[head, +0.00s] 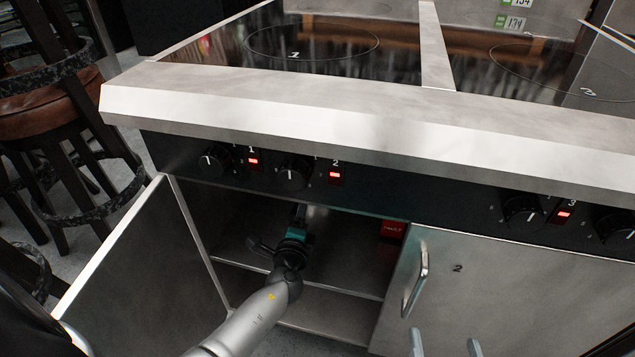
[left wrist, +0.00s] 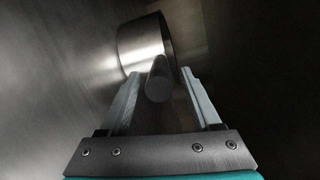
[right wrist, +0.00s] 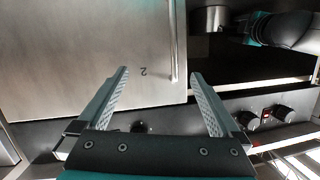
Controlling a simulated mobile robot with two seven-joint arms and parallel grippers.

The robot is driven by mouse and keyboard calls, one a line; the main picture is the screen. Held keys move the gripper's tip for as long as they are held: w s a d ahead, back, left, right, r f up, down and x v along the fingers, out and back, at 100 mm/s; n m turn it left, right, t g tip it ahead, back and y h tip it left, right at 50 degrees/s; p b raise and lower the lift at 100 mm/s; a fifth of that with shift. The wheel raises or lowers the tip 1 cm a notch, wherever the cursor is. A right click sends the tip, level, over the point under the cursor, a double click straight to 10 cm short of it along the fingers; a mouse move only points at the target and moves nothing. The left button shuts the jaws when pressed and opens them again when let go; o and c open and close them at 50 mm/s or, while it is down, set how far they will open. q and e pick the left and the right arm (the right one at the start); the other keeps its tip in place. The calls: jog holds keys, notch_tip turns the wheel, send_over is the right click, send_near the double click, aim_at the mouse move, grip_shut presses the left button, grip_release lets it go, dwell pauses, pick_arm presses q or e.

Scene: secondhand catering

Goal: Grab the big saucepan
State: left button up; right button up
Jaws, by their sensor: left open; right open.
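A shiny metal saucepan (left wrist: 145,45) is inside the open cabinet. Its round handle (left wrist: 158,82) points toward the left wrist camera. My left gripper (left wrist: 160,76) is open, with one finger on each side of the handle. In the head view my left gripper (head: 299,212) reaches into the cabinet, and the saucepan is mostly hidden there. Part of the pan also shows beside the left gripper in the right wrist view (right wrist: 209,19). My right gripper (head: 444,344) is open and empty in front of the closed cabinet door.
The left cabinet door (head: 145,270) stands open, and the door marked 2 (head: 500,290) is closed with a vertical handle (head: 416,280). A red box (head: 392,231) sits inside. A cooktop (head: 300,45) with control knobs is above. Stools (head: 65,120) stand at left.

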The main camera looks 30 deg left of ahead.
pick_arm(q)
jog(key=shift+x, duration=0.9)
jog(key=shift+w+a+b, duration=0.2)
jog(key=shift+w+b, duration=0.25)
jog(key=shift+w, duration=0.2)
pick_arm(e)
jog(key=shift+s+a+r+m+t+y, duration=0.15)
jog(key=shift+s+a+r+t+y, duration=0.15)
jog(key=shift+t, duration=0.2)
jog(key=shift+s+a+r+m+t+y, duration=0.1)
jog(key=shift+s+a+r+m+t, duration=0.1)
jog(key=shift+r+t, duration=0.25)
jog(key=shift+f, duration=0.1)
pick_arm(q)
grip_shut()
jog(key=shift+r, duration=0.15)
